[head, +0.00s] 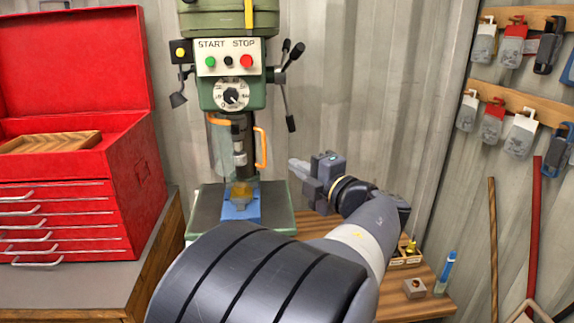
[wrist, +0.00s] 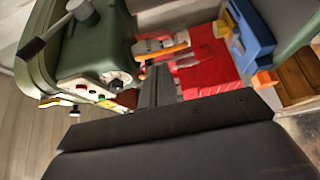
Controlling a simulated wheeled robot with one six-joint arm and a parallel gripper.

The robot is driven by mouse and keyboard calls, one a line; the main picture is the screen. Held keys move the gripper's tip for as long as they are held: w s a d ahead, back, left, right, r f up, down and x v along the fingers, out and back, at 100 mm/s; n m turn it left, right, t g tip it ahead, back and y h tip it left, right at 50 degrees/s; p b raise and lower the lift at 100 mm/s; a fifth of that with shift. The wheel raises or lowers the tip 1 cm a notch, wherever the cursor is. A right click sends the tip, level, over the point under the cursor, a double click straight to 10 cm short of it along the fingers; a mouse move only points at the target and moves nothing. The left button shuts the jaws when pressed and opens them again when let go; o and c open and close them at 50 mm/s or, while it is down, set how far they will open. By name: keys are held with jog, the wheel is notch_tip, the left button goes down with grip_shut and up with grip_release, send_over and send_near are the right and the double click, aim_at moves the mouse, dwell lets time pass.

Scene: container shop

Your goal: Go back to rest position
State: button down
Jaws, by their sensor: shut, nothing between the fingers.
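My gripper (head: 299,167) is shut and empty. In the head view it is raised in front of the corrugated wall, to the right of the green drill press (head: 234,92), with its fingers pointing left toward the press. My arm reaches in from the bottom middle. In the wrist view the dark gripper body fills the lower part, and the drill press (wrist: 95,50) shows tilted at the upper left.
A blue vise (head: 240,207) sits on the press table. A red tool chest (head: 70,190) stands open at left on a bench. A blue-capped tube (head: 446,270) and a small block (head: 414,288) are on the wooden bench. Padlocks (head: 513,45) hang at right.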

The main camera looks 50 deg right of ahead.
jog(key=shift+v, duration=1.3)
jog(key=shift+w+a+r, duration=0.1)
jog(key=p+x, duration=0.2)
jog(key=x, duration=0.9)
jog(key=shift+w+d+f+p, duration=0.3)
jog(key=shift+w+d, duration=0.05)
jog(key=shift+f, duration=0.1)
